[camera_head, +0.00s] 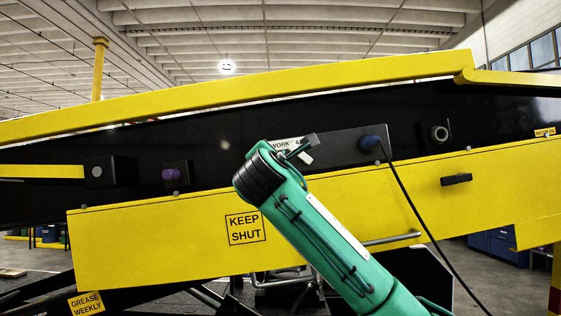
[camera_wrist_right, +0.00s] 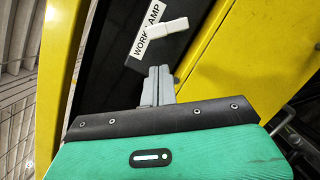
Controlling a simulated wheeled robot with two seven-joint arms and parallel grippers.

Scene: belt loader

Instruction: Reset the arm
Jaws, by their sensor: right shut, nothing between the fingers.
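My right gripper (camera_head: 312,141) is in front of the black side panel of the belt loader, on the end of my green right arm. In the right wrist view its two grey fingers (camera_wrist_right: 159,73) are together, with nothing between them. A white label reading "WORK LAMP" (camera_wrist_right: 141,49) lies just beyond the fingertips, partly covered by a white lever-like piece (camera_wrist_right: 172,28). The fingers appear apart from that piece; the exact gap is hard to tell. My left gripper is in neither view.
The loader's yellow panel marked "KEEP SHUT" (camera_head: 245,229) is below my wrist. A black plug (camera_head: 371,143) with a hanging cable (camera_head: 412,207) is to the right. A purple knob (camera_head: 171,174) and a metal fitting (camera_head: 439,133) are on the black panel.

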